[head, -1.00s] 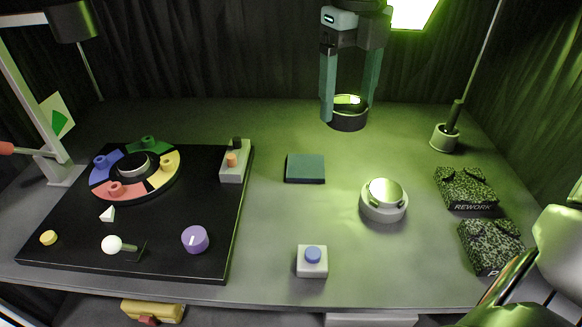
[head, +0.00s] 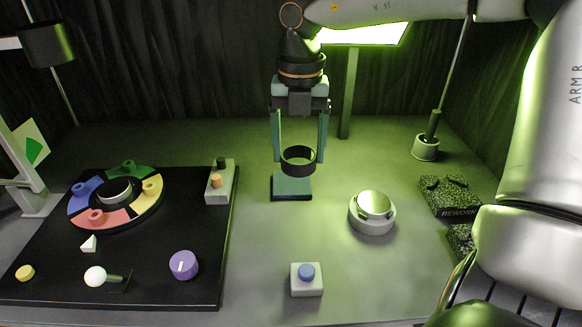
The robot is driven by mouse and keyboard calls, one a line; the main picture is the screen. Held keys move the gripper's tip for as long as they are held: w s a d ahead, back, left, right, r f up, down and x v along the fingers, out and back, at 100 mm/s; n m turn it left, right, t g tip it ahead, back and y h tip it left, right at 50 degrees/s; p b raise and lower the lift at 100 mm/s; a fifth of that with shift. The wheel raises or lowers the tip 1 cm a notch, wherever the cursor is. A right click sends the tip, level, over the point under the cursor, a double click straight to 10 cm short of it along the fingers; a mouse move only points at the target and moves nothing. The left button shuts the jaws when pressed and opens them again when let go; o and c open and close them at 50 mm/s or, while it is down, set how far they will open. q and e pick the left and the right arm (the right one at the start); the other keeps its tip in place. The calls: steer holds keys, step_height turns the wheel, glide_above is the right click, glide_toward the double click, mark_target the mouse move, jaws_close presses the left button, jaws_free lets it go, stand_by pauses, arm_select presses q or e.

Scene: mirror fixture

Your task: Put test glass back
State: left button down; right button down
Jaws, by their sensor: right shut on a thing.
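My right gripper (head: 299,158) comes down from above, its two teal fingers shut on the sides of a black-rimmed round glass (head: 299,171). The ring looks nearly level, and its middle looks see-through. It hangs over the back of a small dark green square pad (head: 291,190); the gap below it is hard to judge. A round grey fixture (head: 372,223) with a shiny disc on top stands to the right of the pad, apart from the gripper. My left gripper is not in view.
A black board (head: 150,285) with a coloured ring dial and knobs fills the left. A blue-button box (head: 306,280) stands in front, camouflage REWORK boxes (head: 449,197) at the right. A lamp post (head: 347,95) stands behind the gripper. The table between pad and front button is clear.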

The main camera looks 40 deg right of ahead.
steer(key=w+d+f, duration=0.1)
steer(key=w+f, duration=0.1)
steer(key=w+d+f, duration=0.3)
steer(key=w+f, duration=0.1)
steer(key=shift+w+d+f+p, duration=0.25)
steer(key=shift+f+p, duration=0.05)
steer(key=shift+f, duration=0.1)
steer(key=shift+w+d+f, duration=0.1)
steer(key=shift+f, duration=0.85)
steer(key=shift+w+d+f, duration=0.1)
steer(key=shift+f, duration=0.8)
steer(key=shift+f+b, duration=0.15)
steer(key=shift+b, duration=0.15)
jaws_free()
steer(key=shift+r+p, duration=0.4)
step_height(320, 180, up, 12)
steer(key=shift+f, duration=0.2)
